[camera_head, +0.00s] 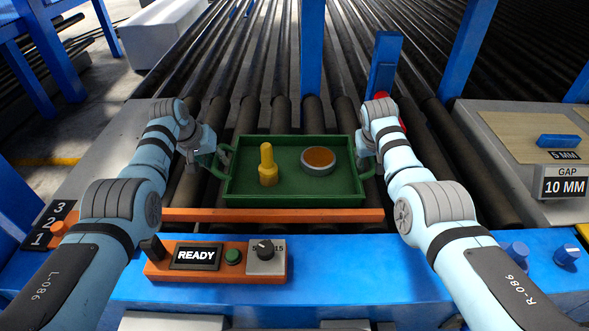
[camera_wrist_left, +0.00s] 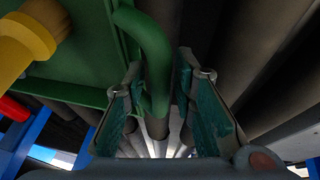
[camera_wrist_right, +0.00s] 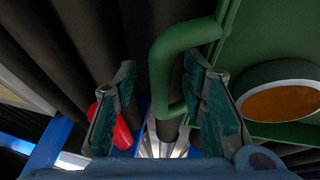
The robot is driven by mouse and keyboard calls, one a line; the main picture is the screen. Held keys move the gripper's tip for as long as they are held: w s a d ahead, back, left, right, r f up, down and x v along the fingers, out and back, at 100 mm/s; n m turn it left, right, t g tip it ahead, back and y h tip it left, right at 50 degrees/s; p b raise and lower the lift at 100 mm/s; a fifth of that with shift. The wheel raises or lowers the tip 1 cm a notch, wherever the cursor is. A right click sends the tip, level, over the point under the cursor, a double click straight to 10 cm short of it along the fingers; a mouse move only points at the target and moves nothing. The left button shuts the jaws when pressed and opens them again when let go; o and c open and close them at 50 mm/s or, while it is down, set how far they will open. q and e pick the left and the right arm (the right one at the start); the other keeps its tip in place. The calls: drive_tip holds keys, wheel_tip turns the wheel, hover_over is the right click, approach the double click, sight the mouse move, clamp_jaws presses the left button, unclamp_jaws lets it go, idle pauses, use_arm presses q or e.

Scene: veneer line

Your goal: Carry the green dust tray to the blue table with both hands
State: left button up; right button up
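The green dust tray (camera_head: 315,198) rests on the rollers, level, with a yellow bottle-like piece (camera_head: 267,168) and a round dish of orange-brown material (camera_head: 318,159) in it. My left gripper (camera_head: 205,156) is at the tray's left handle (camera_head: 226,160). In the left wrist view this handle (camera_wrist_left: 152,50) passes between its parted fingers, nearer one finger. My right gripper (camera_head: 367,156) is at the right handle. In the right wrist view that handle (camera_wrist_right: 160,75) lies between the parted fingers with gaps on both sides. A blue legged structure (camera_head: 40,18) stands at the upper left; I cannot tell whether it is the blue table.
An orange bar (camera_head: 270,215) and an orange control box (camera_head: 215,272) reading READY lie in front of the tray. A blue post (camera_head: 312,60) rises behind it. A gauge block (camera_head: 555,180) marked 10 MM stands at right. A white block (camera_head: 160,35) is at the back left.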

use_arm(q)
drive_tip(key=c, duration=0.5)
use_arm(e)
drive_tip(key=c, duration=0.5)
use_arm(q)
clamp_jaws()
use_arm(e)
clamp_jaws()
